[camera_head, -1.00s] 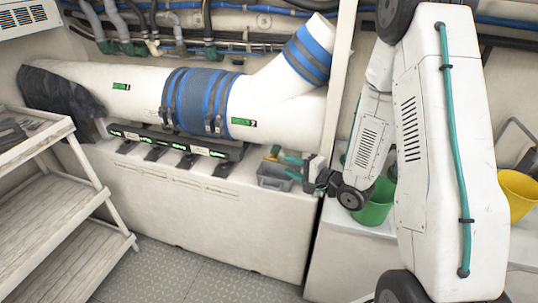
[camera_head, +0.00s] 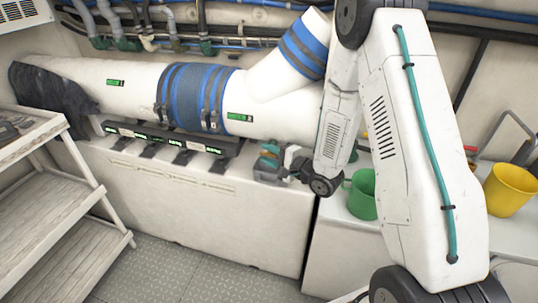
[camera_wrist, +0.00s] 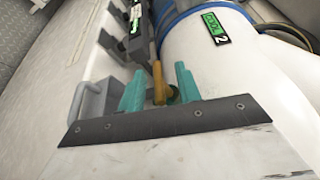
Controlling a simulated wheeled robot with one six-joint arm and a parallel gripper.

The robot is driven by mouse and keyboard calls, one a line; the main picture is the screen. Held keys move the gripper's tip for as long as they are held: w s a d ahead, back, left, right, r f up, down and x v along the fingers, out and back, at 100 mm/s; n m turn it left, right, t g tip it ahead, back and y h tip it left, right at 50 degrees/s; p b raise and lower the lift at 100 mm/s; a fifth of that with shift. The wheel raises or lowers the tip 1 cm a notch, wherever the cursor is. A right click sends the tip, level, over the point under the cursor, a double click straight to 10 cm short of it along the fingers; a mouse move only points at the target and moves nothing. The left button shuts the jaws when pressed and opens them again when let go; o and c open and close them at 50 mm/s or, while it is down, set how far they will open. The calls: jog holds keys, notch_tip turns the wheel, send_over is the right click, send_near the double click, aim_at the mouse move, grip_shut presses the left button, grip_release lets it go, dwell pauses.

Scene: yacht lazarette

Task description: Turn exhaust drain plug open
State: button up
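The exhaust drain plug appears to be a small yellow-orange lever (camera_wrist: 159,84) in the wrist view, with a round brass part beside its lower end. It sits under the large white exhaust pipe (camera_wrist: 215,60), beside a green label marked 2. My gripper (camera_wrist: 160,92) has two teal fingers, one on each side of the lever, with visible gaps, so it is open and not closed on it. In the head view my gripper (camera_head: 268,160) is low beside the pipe, above the white ledge. The plug is too small and covered to make out clearly there.
The pipe has blue bands (camera_head: 200,98) and rests over a dark support rail (camera_head: 170,138). A green bucket (camera_head: 362,195) and a yellow bucket (camera_head: 510,188) stand right. A shelf rack (camera_head: 60,190) is left.

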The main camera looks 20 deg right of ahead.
grip_shut()
